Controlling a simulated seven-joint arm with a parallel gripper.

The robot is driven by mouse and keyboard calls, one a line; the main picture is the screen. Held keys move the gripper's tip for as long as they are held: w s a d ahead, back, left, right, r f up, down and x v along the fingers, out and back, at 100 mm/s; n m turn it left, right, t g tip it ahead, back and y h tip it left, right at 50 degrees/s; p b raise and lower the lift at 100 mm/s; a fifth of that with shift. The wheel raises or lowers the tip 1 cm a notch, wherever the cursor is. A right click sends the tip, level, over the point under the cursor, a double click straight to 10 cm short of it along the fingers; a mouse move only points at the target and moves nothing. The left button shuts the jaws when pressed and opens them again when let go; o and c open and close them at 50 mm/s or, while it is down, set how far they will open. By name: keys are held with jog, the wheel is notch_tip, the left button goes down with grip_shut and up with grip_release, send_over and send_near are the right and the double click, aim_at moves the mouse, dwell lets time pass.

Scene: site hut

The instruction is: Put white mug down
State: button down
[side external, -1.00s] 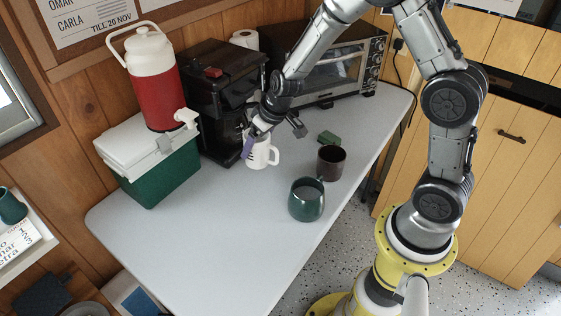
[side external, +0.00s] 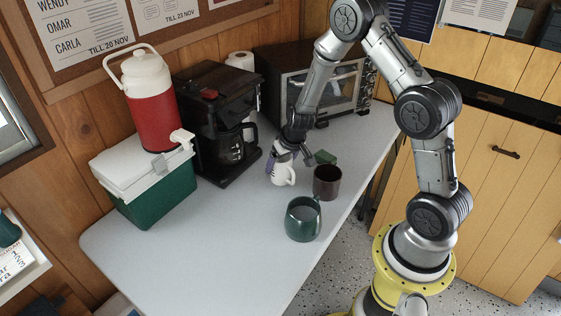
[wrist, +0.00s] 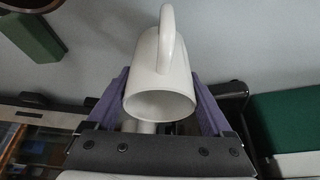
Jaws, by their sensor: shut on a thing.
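The white mug (side external: 284,175) is upright at the table surface in the side external view; I cannot tell whether its base touches the table. My gripper (side external: 287,156) comes down on it from above and is shut on it. In the wrist view the white mug (wrist: 162,75) sits between the two purple fingers of my gripper (wrist: 158,100), with its open rim towards the camera and its handle pointing up in the picture.
A dark brown mug (side external: 327,183) stands close to the right, with a green mug (side external: 302,221) in front of it. A green block (side external: 325,157) lies behind. The coffee maker (side external: 218,125) and cooler (side external: 148,190) stand left. The table's (side external: 190,255) front left is clear.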

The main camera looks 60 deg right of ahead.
jog(key=shift+f, duration=0.55)
jog(key=shift+f, duration=0.15)
grip_release()
jog(key=shift+f, duration=0.1)
